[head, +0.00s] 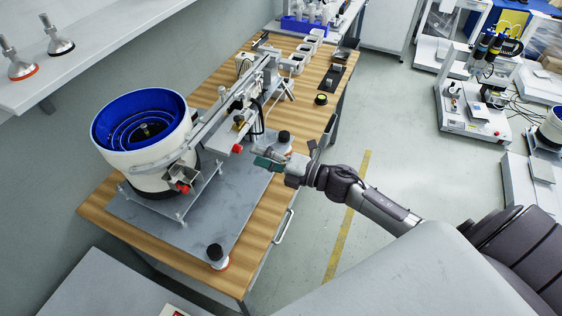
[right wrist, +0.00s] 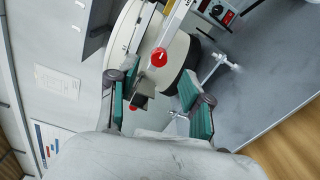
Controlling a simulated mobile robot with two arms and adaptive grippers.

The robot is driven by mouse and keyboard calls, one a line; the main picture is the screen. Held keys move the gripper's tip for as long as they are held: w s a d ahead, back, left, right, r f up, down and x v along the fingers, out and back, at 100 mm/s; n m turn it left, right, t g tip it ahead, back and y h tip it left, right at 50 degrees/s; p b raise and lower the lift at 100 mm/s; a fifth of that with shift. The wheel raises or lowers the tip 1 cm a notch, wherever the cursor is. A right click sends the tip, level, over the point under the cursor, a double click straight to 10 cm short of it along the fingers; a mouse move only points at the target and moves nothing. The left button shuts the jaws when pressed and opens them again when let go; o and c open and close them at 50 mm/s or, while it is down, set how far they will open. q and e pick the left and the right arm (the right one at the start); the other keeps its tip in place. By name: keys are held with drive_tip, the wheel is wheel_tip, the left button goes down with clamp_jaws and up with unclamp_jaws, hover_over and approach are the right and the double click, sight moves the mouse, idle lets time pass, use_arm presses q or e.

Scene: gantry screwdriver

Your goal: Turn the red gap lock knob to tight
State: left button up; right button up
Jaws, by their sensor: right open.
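A red knob (head: 182,187) sits on the small bracket at the near side of the feeder bowl. A second red knob (head: 237,148) is under the rail, nearer my right gripper. The right wrist view shows a large round red knob (right wrist: 158,57) beyond the fingertips and a smaller red part by the left finger. I cannot tell which one is the gap lock knob, nor its setting. My right gripper (head: 268,160), with green pads, is open over the grey plate's right edge. In its wrist view the open gripper (right wrist: 160,96) has nothing held. My left gripper is out of view.
The white feeder bowl (head: 145,138) with blue inside stands on a grey plate (head: 225,205) on the wooden table (head: 98,203). A metal rail (head: 215,118) runs from the bowl to the back. Black-topped feet (head: 215,252) stand at the plate's corners.

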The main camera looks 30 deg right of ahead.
drive_tip(key=v, duration=0.7)
drive_tip(key=shift+s+d, duration=0.1)
drive_tip(key=s+d+f+m+g+h, duration=0.1)
drive_tip(key=s+d+f+m+h, duration=0.3)
drive_tip(key=f, duration=0.6)
drive_tip(key=s+d+f+m+g+h+b, duration=0.1)
drive_tip(key=s+f+m+h, duration=0.15)
drive_tip(key=f+m, duration=0.65)
drive_tip(key=s+d+f+m+g+h, duration=0.1)
drive_tip(key=s+d+f+m+h, duration=0.15)
drive_tip(key=f, duration=0.95)
drive_tip(key=s+a+f+m+g+h, duration=0.25)
drive_tip(key=s+f+m+g, duration=0.3)
drive_tip(key=s+f, duration=0.75)
drive_tip(key=s+a+f+m+g, duration=0.2)
drive_tip(key=s+a+f, duration=0.1)
drive_tip(key=s, duration=0.6)
drive_tip(key=s+a+f+m+g+b, duration=0.1)
drive_tip(key=s+a+f, duration=0.3)
drive_tip(key=s, duration=0.5)
drive_tip(key=shift+f+m+g, duration=0.5)
drive_tip(key=shift+m+g, duration=0.1)
drive_tip(key=shift+g, duration=0.25)
